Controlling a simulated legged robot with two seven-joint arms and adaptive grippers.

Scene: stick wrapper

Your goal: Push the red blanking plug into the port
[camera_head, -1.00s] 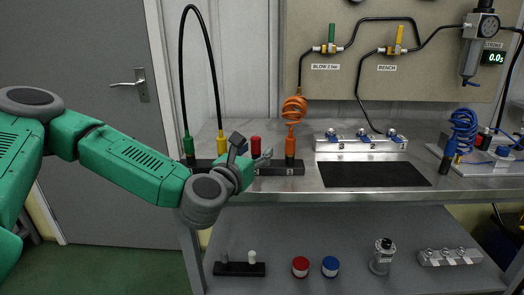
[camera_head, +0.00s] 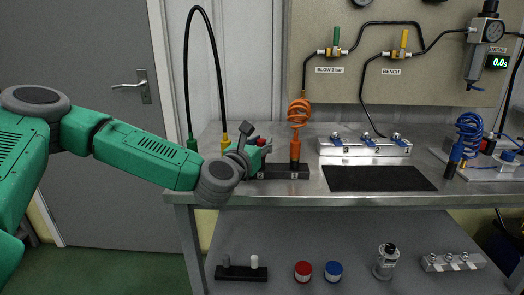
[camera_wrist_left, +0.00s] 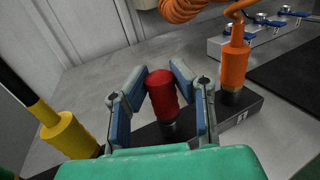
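The red blanking plug (camera_head: 261,141) stands upright in the black holder strip (camera_head: 289,172) at the front left of the bench. In the left wrist view the red plug (camera_wrist_left: 162,92) is between the two fingers of my left gripper (camera_wrist_left: 158,85). The fingers are open, with a visible gap on the left side of the plug; contact on the right side is unclear. In the head view my left gripper (camera_head: 257,140) hides part of the holder. A silver block (camera_head: 365,148) with several blue-levered valves and numbered positions sits behind the black mat. My right gripper is out of view.
An orange coiled hose with an orange fitting (camera_wrist_left: 235,62) stands close right of the plug. A yellow fitting (camera_wrist_left: 68,135) on a black hose stands at the left. A black mat (camera_head: 378,178) lies clear on the bench. A blue coiled hose (camera_head: 469,135) is at the right.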

